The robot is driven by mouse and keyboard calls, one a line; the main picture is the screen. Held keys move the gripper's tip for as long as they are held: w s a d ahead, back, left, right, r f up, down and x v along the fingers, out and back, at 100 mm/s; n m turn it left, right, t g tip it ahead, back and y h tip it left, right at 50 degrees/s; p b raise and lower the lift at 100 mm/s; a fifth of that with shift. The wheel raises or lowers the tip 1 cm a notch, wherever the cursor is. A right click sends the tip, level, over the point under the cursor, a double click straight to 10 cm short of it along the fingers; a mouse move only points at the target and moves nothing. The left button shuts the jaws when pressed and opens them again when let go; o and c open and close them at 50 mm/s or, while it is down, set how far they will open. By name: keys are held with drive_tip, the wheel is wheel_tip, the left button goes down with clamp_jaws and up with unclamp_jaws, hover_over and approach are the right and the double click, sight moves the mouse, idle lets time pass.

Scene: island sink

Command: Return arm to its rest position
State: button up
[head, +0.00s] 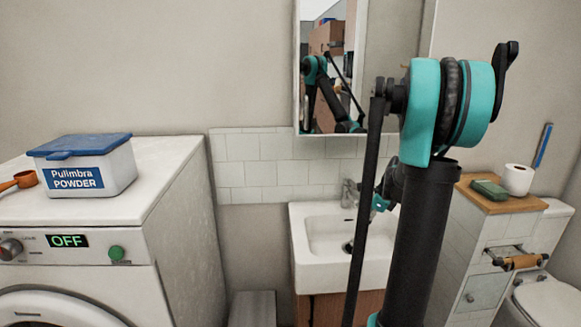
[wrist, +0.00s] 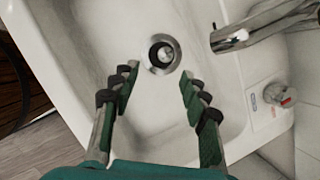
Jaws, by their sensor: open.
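My gripper (wrist: 158,90) is open and empty in the wrist view, its two green fingers apart above the white sink basin. The sink's round drain (wrist: 161,54) shows just beyond and between the fingertips. In the head view my teal and black arm stands in front of the sink (head: 376,275) and hides its right part. Only a small teal piece near the faucet shows of the arm's far end there; the fingers are hidden.
A metal faucet (wrist: 262,27) reaches over the basin from the right, close to my gripper. A washing machine (head: 180,185) with a powder box (head: 88,160) stands left. A wooden-topped cabinet (head: 507,205) and toilet (head: 545,300) stand right. A mirror (head: 304,30) hangs above the sink.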

drive_tip(key=s+a+n+t+h, duration=0.1)
drive_tip(key=s+a+n, duration=0.3)
drive_tip(key=n, duration=0.4)
drive_tip(key=s+a+r+n+t+h, duration=0.1)
drive_tip(key=s+a+n, duration=0.2)
drive_tip(key=a+n, duration=0.2)
drive_tip(key=s+a+n+t, duration=0.1)
drive_tip(key=s+a+n, duration=0.3)
drive_tip(key=n, duration=0.7)
drive_tip(key=shift+s+a+r+n+t+h, duration=0.3)
drive_tip(key=shift+a+r+n+t+h, duration=0.05)
drive_tip(key=shift+n+t+h, duration=0.05)
drive_tip(key=s+f+g, duration=0.3)
drive_tip(key=s+f, duration=0.4)
drive_tip(key=s, duration=0.5)
drive_tip(key=shift+s+f, duration=0.15)
drive_tip(key=shift+s, duration=0.05)
drive_tip(key=shift+o, duration=0.8)
drive_tip(key=shift+d, duration=0.15)
